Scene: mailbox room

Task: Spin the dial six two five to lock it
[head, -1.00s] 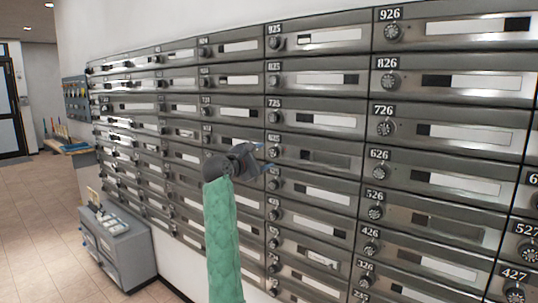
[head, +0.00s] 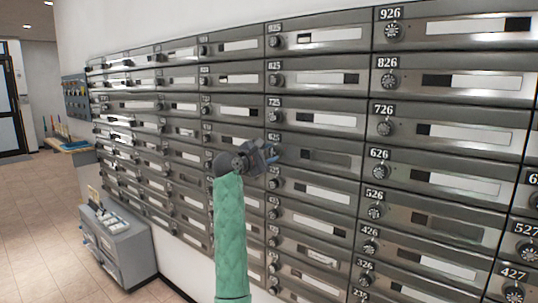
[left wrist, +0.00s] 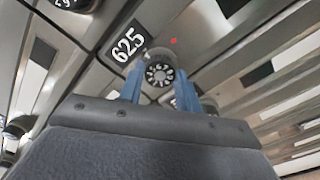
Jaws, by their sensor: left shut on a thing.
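The 625 mailbox dial (left wrist: 160,73) is a round black knob with a pale, marked face, just below the white-on-black 625 plate (left wrist: 127,45) in the left wrist view. A small red mark (left wrist: 173,41) shows on the metal door near it. My left gripper (head: 272,153) is at this dial in the head view, its blue fingers on either side of the knob. In the left wrist view the fingers (left wrist: 160,88) are shut on the dial. In the head view the gripper hides most of the dial. My right gripper is not in view.
Rows of metal mailboxes with similar dials surround it, such as the 725 dial (head: 275,117) above and the 626 dial (head: 379,171) to the right. A grey cabinet (head: 115,245) stands on the floor at left. The tiled floor (head: 40,220) is clear.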

